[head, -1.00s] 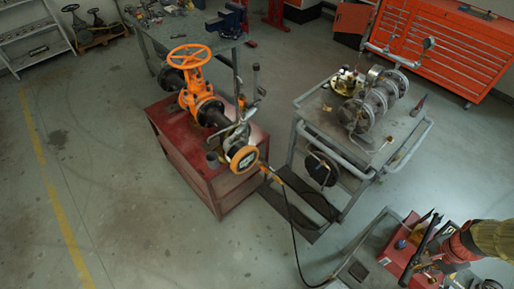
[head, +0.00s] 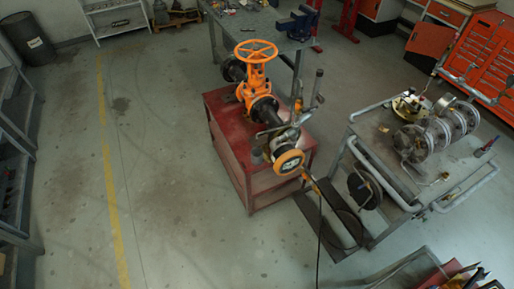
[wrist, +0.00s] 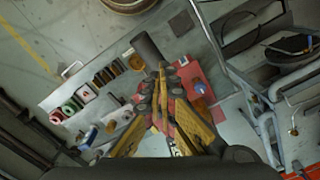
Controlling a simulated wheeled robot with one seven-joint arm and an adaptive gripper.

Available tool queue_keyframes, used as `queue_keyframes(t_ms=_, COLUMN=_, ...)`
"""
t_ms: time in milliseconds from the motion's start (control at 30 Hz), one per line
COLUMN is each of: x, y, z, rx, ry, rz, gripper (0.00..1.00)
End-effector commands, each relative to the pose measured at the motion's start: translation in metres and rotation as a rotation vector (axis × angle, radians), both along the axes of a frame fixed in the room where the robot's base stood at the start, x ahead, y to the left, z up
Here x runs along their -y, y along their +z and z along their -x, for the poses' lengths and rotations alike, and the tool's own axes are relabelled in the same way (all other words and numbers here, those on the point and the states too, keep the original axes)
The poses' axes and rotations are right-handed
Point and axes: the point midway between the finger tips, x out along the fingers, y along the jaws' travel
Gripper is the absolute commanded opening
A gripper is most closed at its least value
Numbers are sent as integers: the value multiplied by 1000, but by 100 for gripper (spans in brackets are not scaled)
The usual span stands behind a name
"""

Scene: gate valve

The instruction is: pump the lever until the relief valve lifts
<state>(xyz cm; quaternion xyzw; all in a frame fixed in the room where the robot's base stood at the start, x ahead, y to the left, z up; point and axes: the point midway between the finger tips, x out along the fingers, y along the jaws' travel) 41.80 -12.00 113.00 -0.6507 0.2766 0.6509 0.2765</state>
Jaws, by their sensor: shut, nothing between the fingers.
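The red pump unit (head: 447,273) is cut off at the lower right of the head view, with dark bar-like parts over it. In the wrist view the red pump box (wrist: 190,72) carries a round blue part (wrist: 200,87). The orange gate valve (head: 257,80) stands on a red stand (head: 229,145). I cannot single out the relief valve.
A grey cart (head: 385,170) with flanged pipework (head: 440,130) stands right of the valve. A black hose (head: 320,225) runs from the valve toward the bottom edge. A bench tray with spools (wrist: 75,102) lies left of my gripper. The floor at left is open.

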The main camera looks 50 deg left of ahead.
Motion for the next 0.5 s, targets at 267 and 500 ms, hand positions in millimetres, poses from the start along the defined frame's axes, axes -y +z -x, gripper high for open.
queue_keyframes(t_ms=267, x=0, y=-14, z=0, rx=-1, ry=0, rz=0, gripper=0)
queue_keyframes(t_ms=500, x=0, y=-44, z=0, rx=-1, ry=0, rz=0, gripper=0)
